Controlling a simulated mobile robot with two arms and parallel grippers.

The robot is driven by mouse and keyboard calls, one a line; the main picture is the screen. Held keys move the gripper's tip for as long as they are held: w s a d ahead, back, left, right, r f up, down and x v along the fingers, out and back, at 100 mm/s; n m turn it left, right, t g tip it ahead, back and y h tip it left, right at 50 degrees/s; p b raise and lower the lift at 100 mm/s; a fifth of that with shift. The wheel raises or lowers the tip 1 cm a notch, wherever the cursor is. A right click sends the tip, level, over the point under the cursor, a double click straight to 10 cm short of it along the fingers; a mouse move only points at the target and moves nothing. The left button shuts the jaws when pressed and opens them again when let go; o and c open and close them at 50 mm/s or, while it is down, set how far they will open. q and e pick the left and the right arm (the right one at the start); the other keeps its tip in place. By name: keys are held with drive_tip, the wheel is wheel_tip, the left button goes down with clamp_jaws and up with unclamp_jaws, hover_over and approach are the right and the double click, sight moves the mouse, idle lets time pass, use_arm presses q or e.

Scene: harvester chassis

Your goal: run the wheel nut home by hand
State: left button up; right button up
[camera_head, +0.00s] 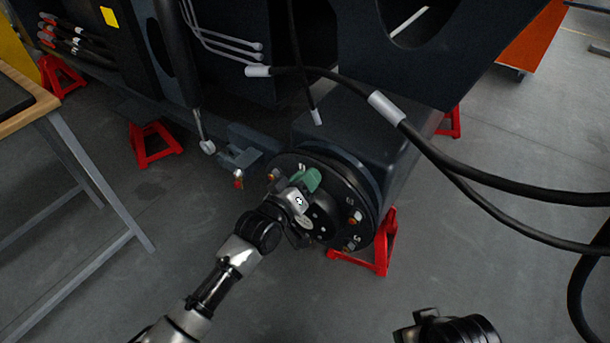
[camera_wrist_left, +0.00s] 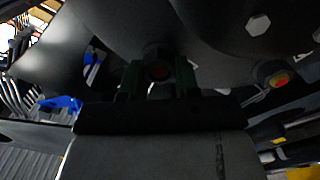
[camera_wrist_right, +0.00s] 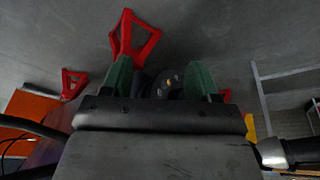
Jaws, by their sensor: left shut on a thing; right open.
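The black round wheel hub (camera_head: 338,232) faces me on the dark chassis, with several studs around its face. My left gripper (camera_head: 308,181) is at the upper part of the hub face, its green fingers shut on the wheel nut (camera_wrist_left: 158,70). Another stud with an orange-red tip (camera_wrist_left: 279,80) shows at right. My right gripper (camera_wrist_right: 160,84) is open and empty, away from the hub, which shows small between its fingers.
Red stands (camera_head: 380,247) are below the chassis. Black hoses (camera_head: 470,175) cross the right side of the head view. A cylinder rod and bracket (camera_head: 238,160) are left of the hub. A wood-topped table (camera_head: 30,100) is at far left. The floor in front is clear.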

use_arm(q)
drive_tip(key=shift+m, duration=1)
drive_tip(key=o, duration=1)
drive_tip(key=shift+c, duration=1)
use_arm(e)
drive_tip(key=shift+x, duration=1.2)
drive_tip(key=shift+w+r, duration=0.1)
drive_tip(key=shift+w, duration=0.05)
use_arm(q)
drive_tip(key=shift+s, duration=0.1)
drive_tip(key=shift+p+v, duration=0.75)
drive_tip(key=shift+v, duration=0.25)
use_arm(e)
drive_tip(key=shift+g, duration=0.3)
drive_tip(key=shift+s+x, duration=0.15)
drive_tip(key=shift+x, duration=1.25)
drive_tip(key=shift+s+x, duration=0.15)
drive_tip(key=shift+x, duration=1.25)
drive_tip(key=shift+a, duration=0.1)
